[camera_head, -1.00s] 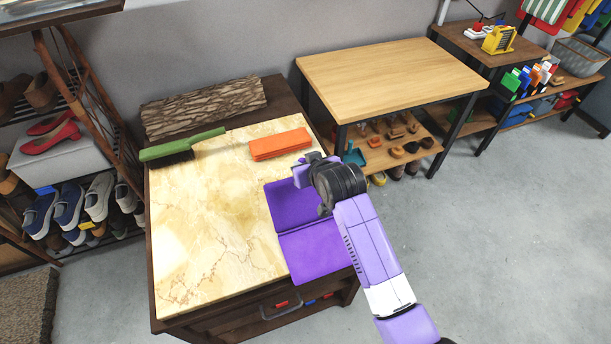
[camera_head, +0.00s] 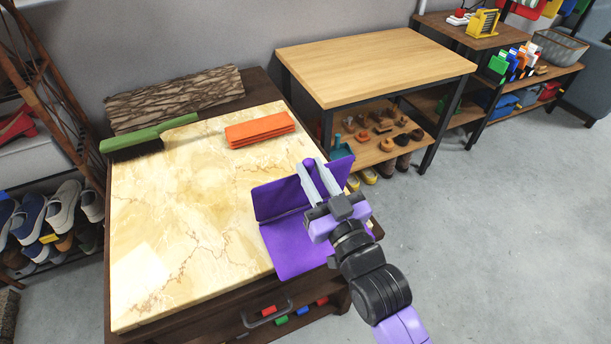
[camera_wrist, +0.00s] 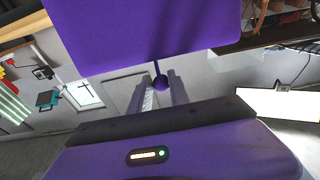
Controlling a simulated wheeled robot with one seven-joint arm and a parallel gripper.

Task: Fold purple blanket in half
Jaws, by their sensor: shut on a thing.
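The purple blanket (camera_head: 293,247) lies at the right edge of the marble-topped cabinet (camera_head: 190,235). Its near half is flat, and its far half is lifted at a crease running across the middle. My gripper (camera_head: 317,178) is at the far half, with its two fingers pointing toward the back. In the wrist view, my gripper (camera_wrist: 160,88) is shut on a small purple knob (camera_wrist: 161,82), joined by a thin stem to the purple panel (camera_wrist: 150,35) of the blanket. The gripper partly hides the right side of the lifted half.
An orange folded stack (camera_head: 259,130) and a green brush (camera_head: 148,136) lie on the marble top. A log (camera_head: 175,95) lies behind them. A wooden table (camera_head: 375,65) stands at the back right. Floor is clear at right.

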